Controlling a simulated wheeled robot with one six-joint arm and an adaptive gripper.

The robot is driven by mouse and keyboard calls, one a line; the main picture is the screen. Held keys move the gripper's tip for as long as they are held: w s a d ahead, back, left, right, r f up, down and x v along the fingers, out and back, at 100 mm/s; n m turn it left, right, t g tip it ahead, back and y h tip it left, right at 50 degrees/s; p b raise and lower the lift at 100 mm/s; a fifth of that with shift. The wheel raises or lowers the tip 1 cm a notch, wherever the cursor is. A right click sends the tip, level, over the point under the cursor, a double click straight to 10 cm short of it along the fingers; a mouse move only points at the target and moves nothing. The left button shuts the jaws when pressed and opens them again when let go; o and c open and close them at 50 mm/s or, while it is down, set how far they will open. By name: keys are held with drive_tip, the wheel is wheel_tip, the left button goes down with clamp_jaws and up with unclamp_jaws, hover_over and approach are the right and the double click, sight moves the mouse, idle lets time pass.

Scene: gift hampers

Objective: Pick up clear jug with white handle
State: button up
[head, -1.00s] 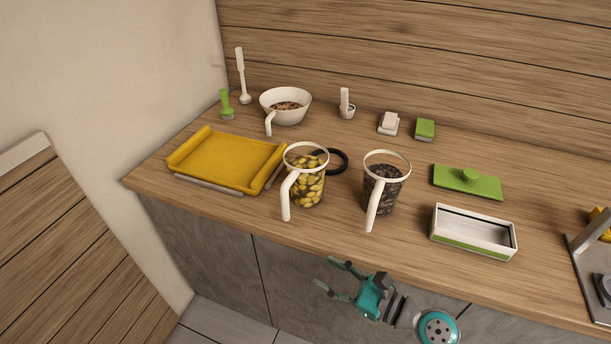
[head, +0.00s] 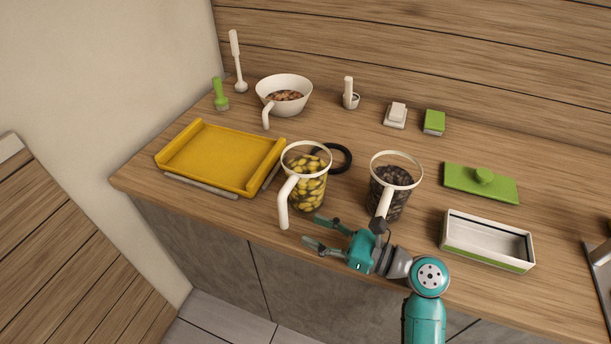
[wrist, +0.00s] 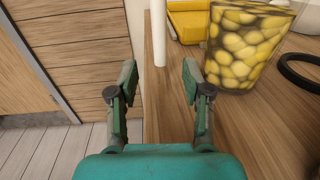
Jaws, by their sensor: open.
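Two clear jugs with white rims and white handles stand upright on the counter. The left jug (head: 307,190) holds yellow pieces, and its white handle (head: 284,203) faces the counter's front edge. The right jug (head: 389,192) holds dark pieces; my arm overlaps the lower end of its handle in the head view. My gripper (head: 309,230) is open and empty, just right of and in front of the left jug's handle. In the wrist view the open fingers (wrist: 157,82) point toward that white handle (wrist: 159,30), with the yellow-filled jug (wrist: 240,45) to the right.
A yellow tray (head: 215,160) lies left of the jugs, and a black ring (head: 341,158) lies behind them. A white box (head: 486,243) and green lid (head: 480,185) are at right. A bowl (head: 284,90) stands behind. The counter's front edge is close beneath my gripper.

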sight(284, 216)
drive_tip(key=shift+r+x, duration=0.2)
drive_tip(key=shift+x, duration=4.05)
clamp_jaws()
